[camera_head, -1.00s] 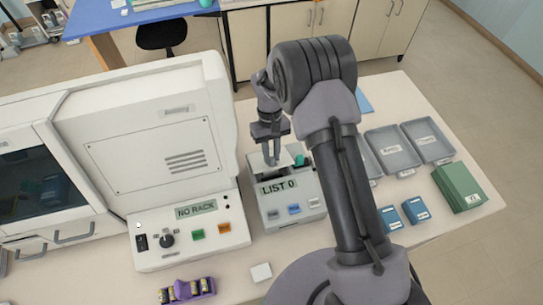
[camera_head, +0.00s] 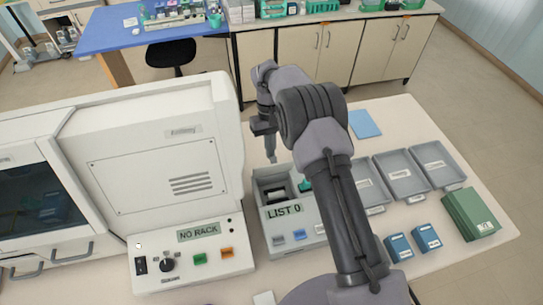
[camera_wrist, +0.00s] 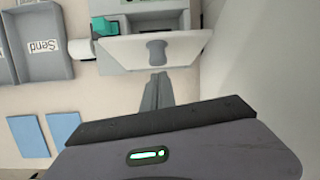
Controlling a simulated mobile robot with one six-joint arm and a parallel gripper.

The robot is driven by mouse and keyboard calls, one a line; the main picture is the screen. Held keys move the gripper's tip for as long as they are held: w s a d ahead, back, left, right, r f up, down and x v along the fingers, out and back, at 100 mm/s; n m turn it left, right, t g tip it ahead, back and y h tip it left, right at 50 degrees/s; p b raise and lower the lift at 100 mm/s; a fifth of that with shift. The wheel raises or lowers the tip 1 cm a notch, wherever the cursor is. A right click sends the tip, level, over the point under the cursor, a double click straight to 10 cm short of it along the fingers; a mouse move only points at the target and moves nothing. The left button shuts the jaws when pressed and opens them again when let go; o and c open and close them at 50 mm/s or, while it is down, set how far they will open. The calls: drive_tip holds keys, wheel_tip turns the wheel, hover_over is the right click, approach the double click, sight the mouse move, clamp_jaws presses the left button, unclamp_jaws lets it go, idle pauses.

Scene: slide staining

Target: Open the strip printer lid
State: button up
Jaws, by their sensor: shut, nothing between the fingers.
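The strip printer (camera_head: 289,224) is a pale grey box with a "LIST 0" display and coloured buttons, right of the large white machine. Its top is open in the head view, showing a dark cavity with a pale roll. In the wrist view the printer lid (camera_wrist: 185,50) is a pale panel with a grey tab, swung up from the opening. My gripper (camera_head: 271,160) is shut and empty, just behind the printer. In the wrist view its fingertips (camera_wrist: 158,76) point at the lid near the tab; whether they touch it I cannot tell.
The large white machine (camera_head: 150,180) with a "NO RACK" display stands close on the left. Grey trays (camera_head: 402,172), blue boxes (camera_head: 398,248) and a green box (camera_head: 470,213) are on the right.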

drive_tip(key=o, duration=0.3)
drive_tip(key=shift+w, duration=0.15)
drive_tip(key=o, duration=0.5)
drive_tip(key=shift+d+r, duration=0.1)
drive_tip(key=shift+d, duration=0.05)
drive_tip(key=shift+s, duration=0.2)
drive_tip(key=shift+w, duration=0.1)
drive_tip(key=p+v, duration=1.3)
drive_tip(key=v, duration=0.4)
drive_tip(key=shift+r, duration=0.4)
drive_tip(key=shift+f+p, duration=0.2)
drive_tip(key=shift+p, duration=0.15)
